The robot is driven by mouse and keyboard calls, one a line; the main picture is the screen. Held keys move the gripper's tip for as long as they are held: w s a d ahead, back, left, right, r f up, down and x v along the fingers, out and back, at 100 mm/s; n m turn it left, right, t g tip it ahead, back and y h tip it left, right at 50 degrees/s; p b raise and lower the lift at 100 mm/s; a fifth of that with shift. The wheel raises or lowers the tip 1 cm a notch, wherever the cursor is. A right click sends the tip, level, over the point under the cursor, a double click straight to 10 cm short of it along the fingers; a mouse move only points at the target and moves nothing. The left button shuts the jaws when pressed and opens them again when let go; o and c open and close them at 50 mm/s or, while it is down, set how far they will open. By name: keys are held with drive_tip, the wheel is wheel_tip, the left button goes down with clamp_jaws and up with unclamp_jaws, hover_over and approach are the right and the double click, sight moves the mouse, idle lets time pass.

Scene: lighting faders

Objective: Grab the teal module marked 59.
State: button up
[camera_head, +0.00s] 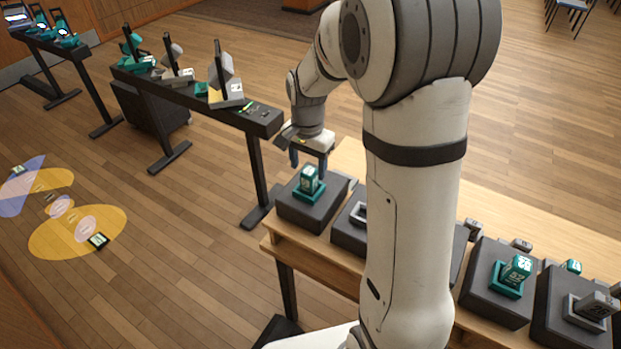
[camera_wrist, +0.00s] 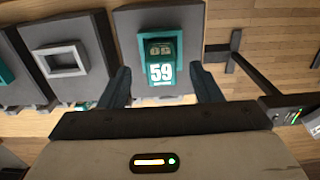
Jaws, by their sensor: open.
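The teal module marked 59 (camera_wrist: 161,71) stands upright on a dark grey block, in line with my gripper in the wrist view. In the head view the teal module (camera_head: 309,179) sits in a teal holder on the leftmost dark block (camera_head: 291,215) of the wooden table. My gripper (camera_wrist: 163,84) is open and empty, with one dark blue finger on each side of the module in the wrist view. In the head view my gripper (camera_head: 309,160) hangs just behind and above the module. I cannot tell whether the fingers touch it.
An empty grey frame (camera_wrist: 62,60) sits on the neighbouring block. Further right on the wooden table (camera_head: 350,158) stand a teal module marked 82 (camera_head: 516,269) and a grey module (camera_head: 598,305). A dark bench (camera_head: 262,121) with lamps stands to the left. Open wooden floor lies between.

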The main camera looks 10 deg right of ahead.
sight(309, 171)
drive_tip(key=f, duration=0.2)
drive_tip(key=f+p, duration=0.1)
drive_tip(key=f, duration=0.3)
drive_tip(key=shift+w+d+p, duration=0.2)
drive_tip(key=shift+w+p, duration=0.15)
drive_tip(key=shift+p, duration=0.05)
drive_tip(key=shift+r, duration=0.1)
drive_tip(key=c, duration=1.1)
